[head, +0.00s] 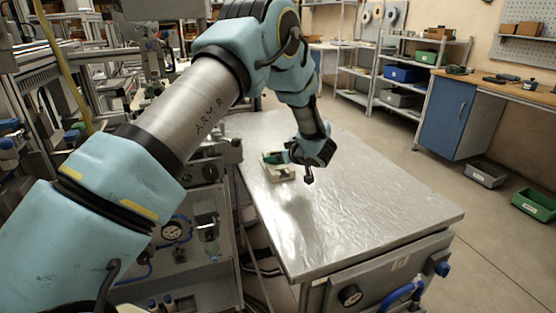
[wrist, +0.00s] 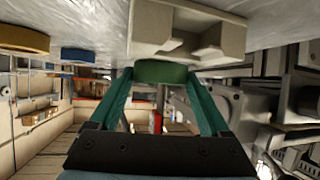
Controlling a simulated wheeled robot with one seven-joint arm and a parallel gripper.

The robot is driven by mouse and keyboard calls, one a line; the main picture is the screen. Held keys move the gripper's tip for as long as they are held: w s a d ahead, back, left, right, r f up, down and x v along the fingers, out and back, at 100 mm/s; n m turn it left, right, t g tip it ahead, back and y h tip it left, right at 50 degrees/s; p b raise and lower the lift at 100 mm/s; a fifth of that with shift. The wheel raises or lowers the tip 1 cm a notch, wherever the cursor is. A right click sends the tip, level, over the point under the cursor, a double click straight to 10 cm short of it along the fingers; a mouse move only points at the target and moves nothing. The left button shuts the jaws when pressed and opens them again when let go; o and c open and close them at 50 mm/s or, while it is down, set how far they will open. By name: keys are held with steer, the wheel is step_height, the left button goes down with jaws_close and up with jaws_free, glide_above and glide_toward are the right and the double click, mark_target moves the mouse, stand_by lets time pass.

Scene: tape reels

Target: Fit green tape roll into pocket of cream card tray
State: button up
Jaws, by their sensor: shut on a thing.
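The green tape roll (wrist: 160,71) is gripped between the two teal fingertips of my gripper (wrist: 160,77) in the wrist view. The cream card tray (wrist: 222,28) lies on the metal table right by the roll, with its pocket openings facing it. The roll is outside the pockets in this view; whether it touches the tray I cannot tell. My wrist partly covers the tray there, and the roll cannot be made out clearly.
A yellow roll (wrist: 22,39) and a blue roll (wrist: 78,54) lie on the table to one side in the wrist view. The shiny table (head: 350,215) is clear toward its front and right. Metal equipment (head: 205,215) stands along its left side.

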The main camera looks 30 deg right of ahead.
steer(key=shift+f, duration=0.9)
steer(key=shift+f, duration=0.1)
steer(key=o, duration=1)
steer(key=shift+s, duration=0.1)
steer(key=shift+c, duration=0.2)
steer(key=shift+o, duration=1)
steer(key=shift+a+f, duration=0.1)
steer(key=shift+f, duration=0.05)
steer(key=v, duration=0.4)
steer(key=b+v, duration=0.1)
steer(key=v, duration=0.3)
steer(key=b+v, duration=0.1)
steer(key=v, duration=0.3)
steer(key=shift+r, duration=0.35)
